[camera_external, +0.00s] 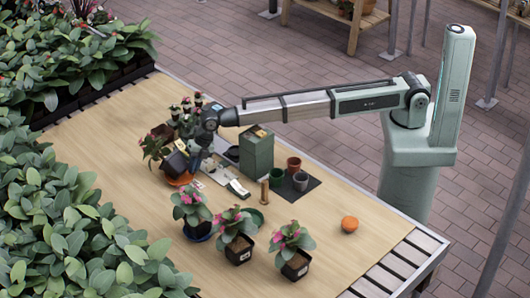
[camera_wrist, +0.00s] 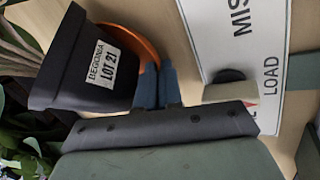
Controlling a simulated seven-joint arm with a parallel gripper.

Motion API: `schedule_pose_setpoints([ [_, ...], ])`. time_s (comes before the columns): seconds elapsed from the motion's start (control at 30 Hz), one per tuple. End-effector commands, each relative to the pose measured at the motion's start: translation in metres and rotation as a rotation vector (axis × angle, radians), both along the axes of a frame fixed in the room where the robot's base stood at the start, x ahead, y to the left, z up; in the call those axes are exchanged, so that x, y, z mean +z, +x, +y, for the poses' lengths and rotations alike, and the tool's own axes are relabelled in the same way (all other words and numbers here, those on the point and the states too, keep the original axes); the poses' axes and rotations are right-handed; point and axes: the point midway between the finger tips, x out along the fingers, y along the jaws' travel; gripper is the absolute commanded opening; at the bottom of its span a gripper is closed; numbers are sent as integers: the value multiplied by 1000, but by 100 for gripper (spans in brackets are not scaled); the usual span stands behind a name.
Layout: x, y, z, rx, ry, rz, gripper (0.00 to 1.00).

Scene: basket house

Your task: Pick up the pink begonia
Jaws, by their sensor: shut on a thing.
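A plant in a black pot (camera_external: 177,163) leans over at the left of my gripper, its leaves and reddish-pink flowers (camera_external: 157,146) to the left. In the wrist view the black pot (camera_wrist: 75,75) lies tilted, its label reading "BEGONIA LOT 21"; its flowers are out of that view. An orange saucer (camera_external: 181,181) sits under and behind the pot; its rim shows in the wrist view (camera_wrist: 128,38). My gripper (camera_wrist: 159,68) has its blue fingers nearly together at the saucer's rim, beside the pot's base. They appear shut on the thin rim, not around the pot, though the contact is partly hidden.
A white sign (camera_wrist: 255,55) lies right of my fingers. A green box (camera_external: 257,150), small pots (camera_external: 294,164) and a wooden peg (camera_external: 264,190) stand nearby. Pink-flowered potted plants (camera_external: 238,248) line the front; dense foliage (camera_external: 70,230) borders the left. The table's right front is mostly clear.

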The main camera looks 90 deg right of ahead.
Motion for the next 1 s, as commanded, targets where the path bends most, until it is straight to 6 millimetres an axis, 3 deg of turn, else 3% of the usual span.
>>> schedule_pose_setpoints([
  [0.5, 79, 1, 0, 0, 2, -4, 0],
  [0.7, 93, 1, 0, 0, 2, -2, 0],
  [1.0, 96, 1, 0, 0, 2, -2, 0],
])
